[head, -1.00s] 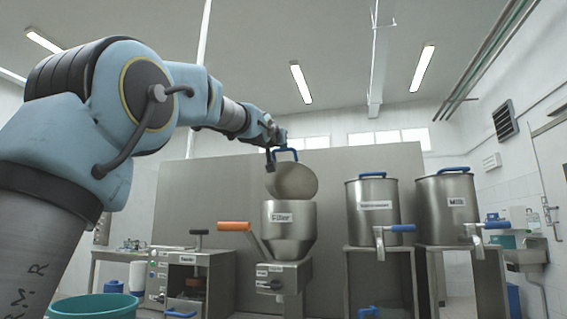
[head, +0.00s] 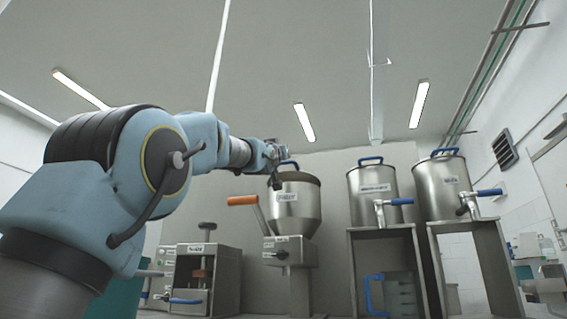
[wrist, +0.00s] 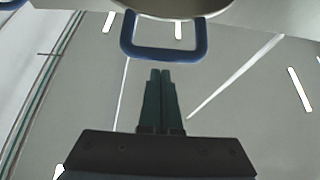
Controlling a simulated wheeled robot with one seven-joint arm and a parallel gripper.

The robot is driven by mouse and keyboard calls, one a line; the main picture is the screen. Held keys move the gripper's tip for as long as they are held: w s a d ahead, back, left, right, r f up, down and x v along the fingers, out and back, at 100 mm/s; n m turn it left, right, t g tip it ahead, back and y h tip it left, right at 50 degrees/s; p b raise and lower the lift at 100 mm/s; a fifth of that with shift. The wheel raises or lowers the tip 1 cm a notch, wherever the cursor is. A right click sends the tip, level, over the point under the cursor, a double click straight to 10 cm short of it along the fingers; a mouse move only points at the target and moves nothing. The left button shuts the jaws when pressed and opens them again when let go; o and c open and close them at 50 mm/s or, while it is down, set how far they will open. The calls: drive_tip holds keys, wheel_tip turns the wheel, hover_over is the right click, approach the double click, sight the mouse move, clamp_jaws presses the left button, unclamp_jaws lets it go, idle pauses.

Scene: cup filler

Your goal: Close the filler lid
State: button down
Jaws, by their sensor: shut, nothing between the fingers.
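The metal filler (head: 300,215) stands near the middle of the head view, with an orange side lever (head: 243,200). Its round lid (head: 298,176) now lies low across the hopper mouth; I cannot tell whether it is fully seated. The lid's blue handle (head: 290,163) is partly behind my wrist. The lid (wrist: 180,8) is cut off by the top edge.
Two metal tanks with blue-handled taps, one (head: 374,197) and another (head: 443,190), stand on stands to the right. A clear blue-handled jug (head: 392,295) sits under the nearer one. A boxy machine (head: 201,270) stands at the left. Space above the filler is open.

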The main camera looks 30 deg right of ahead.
sight(283, 164)
drive_tip(key=f+b, duration=0.2)
drive_tip(key=f+t+h+b, duration=0.1)
drive_tip(key=f+b, duration=0.1)
drive_tip(key=b, duration=0.1)
drive_tip(key=s+f+t+b, duration=0.1)
drive_tip(key=f+b, duration=0.1)
drive_tip(key=shift+a+f+h+b, duration=0.1)
drive_tip(key=shift+a+h+b, duration=0.2)
drive_tip(key=shift+a+b, duration=0.1)
wheel_tip(283, 164, down, 2)
drive_tip(key=b, duration=0.3)
drive_tip(key=shift+a+f, duration=0.1)
drive_tip(key=shift+f, duration=0.05)
drive_tip(key=shift+f, duration=0.15)
wheel_tip(283, 164, up, 5)
drive_tip(key=p, duration=0.4)
drive_tip(key=b+v, duration=0.2)
drive_tip(key=v, duration=0.9)
drive_tip(key=shift+f, duration=0.25)
drive_tip(key=shift+w, duration=0.1)
